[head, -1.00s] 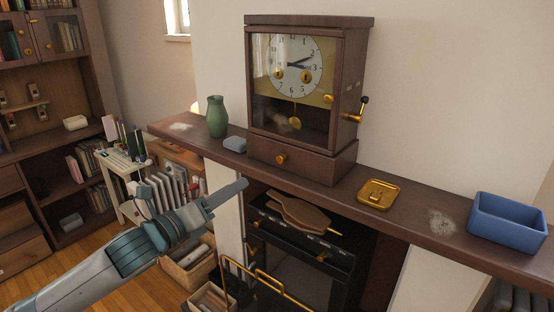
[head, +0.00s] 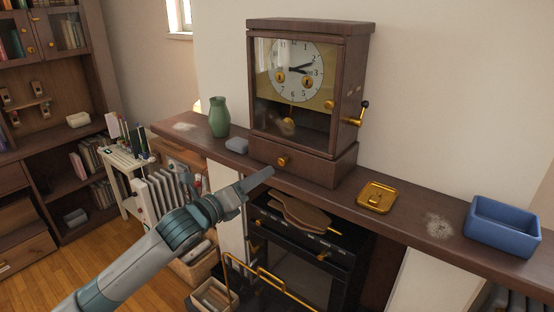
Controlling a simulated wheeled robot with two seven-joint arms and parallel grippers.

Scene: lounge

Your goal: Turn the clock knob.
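A brown wooden mantel clock (head: 350,75) with a glass front and white dial (head: 297,63) stands on the mantel shelf. Its base has a small brass knob (head: 282,161) on the front. A brass crank with a black handle (head: 360,115) sticks out of its right side, and two round brass pieces show on the dial. My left gripper (head: 262,176) comes in from the lower left and points at the clock base, below and left of the brass knob, with no visible contact. Its fingers overlap edge-on, so opening is unclear. My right gripper is out of view.
The wall right of the clock is clear.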

